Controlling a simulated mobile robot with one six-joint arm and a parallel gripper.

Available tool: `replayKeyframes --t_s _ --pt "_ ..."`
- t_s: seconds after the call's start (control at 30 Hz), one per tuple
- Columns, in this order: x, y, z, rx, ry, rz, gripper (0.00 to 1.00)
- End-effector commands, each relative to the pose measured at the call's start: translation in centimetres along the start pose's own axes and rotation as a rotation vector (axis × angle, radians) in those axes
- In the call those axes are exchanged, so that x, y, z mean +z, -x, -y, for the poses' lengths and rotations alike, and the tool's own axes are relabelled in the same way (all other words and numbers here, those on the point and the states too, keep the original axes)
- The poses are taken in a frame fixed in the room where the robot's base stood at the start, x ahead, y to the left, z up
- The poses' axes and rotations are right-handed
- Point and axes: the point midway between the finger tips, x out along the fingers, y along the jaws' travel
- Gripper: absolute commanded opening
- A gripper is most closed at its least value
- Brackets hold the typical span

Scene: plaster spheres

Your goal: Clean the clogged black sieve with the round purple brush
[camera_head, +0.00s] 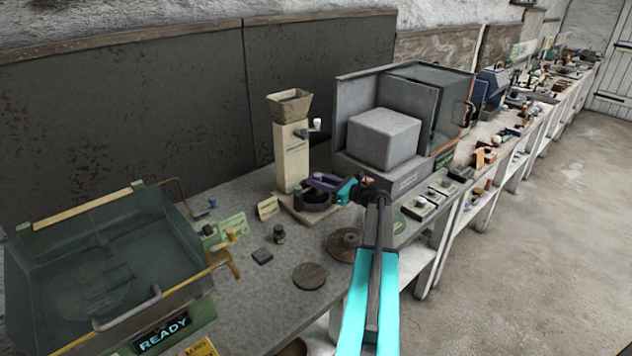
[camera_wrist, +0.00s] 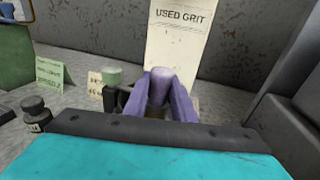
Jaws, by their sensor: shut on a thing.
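My gripper (camera_head: 322,181) is over the bench in front of a cream column with a hopper. In the wrist view its two purple fingers (camera_wrist: 170,100) are shut on a lighter purple rounded piece, which looks like the round brush (camera_wrist: 160,84). Its lower part is hidden between the fingers. A black ring-like thing (camera_head: 314,200), perhaps the black sieve, is just below the gripper at the column's foot. Its mesh is hidden, and I cannot tell whether the brush touches it. A dark part also shows left of the fingers in the wrist view.
The cream column (camera_head: 292,158) reads "USED GRIT" in the wrist view. A grey cabinet (camera_head: 350,95) stands right of it. A glass-sided green box (camera_head: 150,225) reading "READY" is at left. A dark disc (camera_head: 309,276) and a reddish disc (camera_head: 340,250) lie on the near bench.

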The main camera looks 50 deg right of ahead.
Motion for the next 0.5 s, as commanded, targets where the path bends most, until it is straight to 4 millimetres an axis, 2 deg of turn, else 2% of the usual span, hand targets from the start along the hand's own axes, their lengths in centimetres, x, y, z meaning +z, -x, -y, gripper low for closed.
replayKeyframes --t_s 0.03,0.5 --pt "0.94 0.83 2.83 -0.052 0.013 0.008 0.00" --pt "0.54 0.85 2.87 -0.053 0.013 0.008 0.00"
